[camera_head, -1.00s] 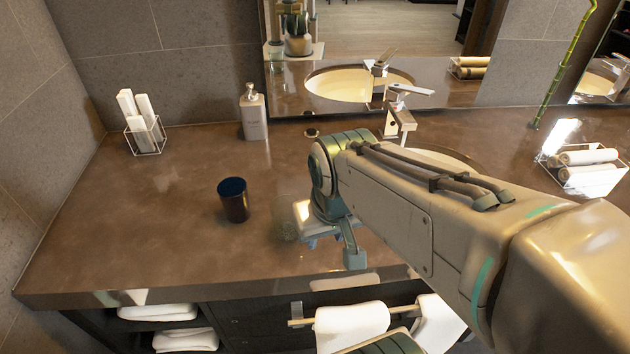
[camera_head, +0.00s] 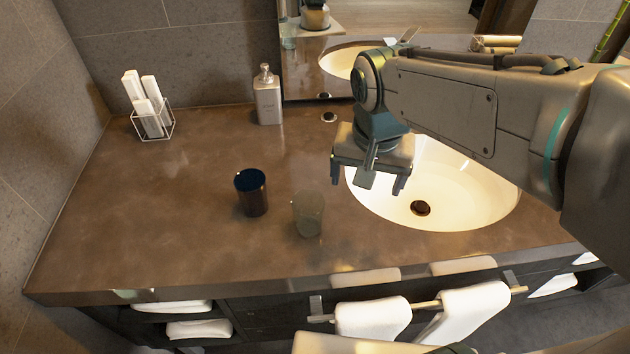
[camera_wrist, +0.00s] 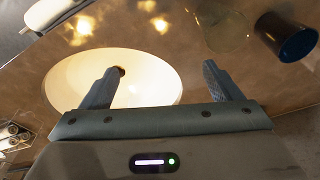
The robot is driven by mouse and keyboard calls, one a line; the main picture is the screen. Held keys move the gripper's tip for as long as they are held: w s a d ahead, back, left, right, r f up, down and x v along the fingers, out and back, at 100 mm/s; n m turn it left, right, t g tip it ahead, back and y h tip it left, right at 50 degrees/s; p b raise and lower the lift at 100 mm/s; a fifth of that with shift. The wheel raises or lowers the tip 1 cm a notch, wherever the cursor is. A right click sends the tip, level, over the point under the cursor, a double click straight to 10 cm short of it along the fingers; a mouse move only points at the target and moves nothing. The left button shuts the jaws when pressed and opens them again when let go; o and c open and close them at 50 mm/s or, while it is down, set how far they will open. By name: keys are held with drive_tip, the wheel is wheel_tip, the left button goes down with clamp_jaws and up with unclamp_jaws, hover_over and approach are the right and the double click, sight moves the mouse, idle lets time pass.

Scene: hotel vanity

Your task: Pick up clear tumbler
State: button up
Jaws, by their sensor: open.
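The clear tumbler (camera_head: 308,214) stands upright on the brown counter, just right of a dark blue-black cup (camera_head: 252,193) and left of the sink. In the wrist view the tumbler (camera_wrist: 222,30) shows faintly at the top, beyond the right fingertip, with the dark cup (camera_wrist: 287,37) to its right. My gripper (camera_head: 370,182) is open and empty, above the left edge of the sink, up and to the right of the tumbler in the head view. In the wrist view both fingers of my gripper (camera_wrist: 160,75) are spread, with the sink basin behind the left one.
The white sink (camera_head: 450,200) lies on the right. A soap bottle (camera_head: 267,98) and a wire holder with white rolls (camera_head: 150,112) stand at the back. White towels (camera_head: 374,316) hang on a bar below the front edge. The counter left of the dark cup is clear.

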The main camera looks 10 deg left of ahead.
drive_tip(key=a+r, duration=0.1)
drive_tip(key=a, duration=0.9)
approach(309, 210)
drive_tip(key=shift+s+d+f+m, duration=0.15)
drive_tip(key=shift+s+f+m, duration=0.3)
drive_tip(key=shift+f, duration=0.15)
drive_tip(key=shift+f+p, duration=0.35)
drive_tip(key=shift+f, duration=2.4)
drive_tip(key=c, duration=1.1)
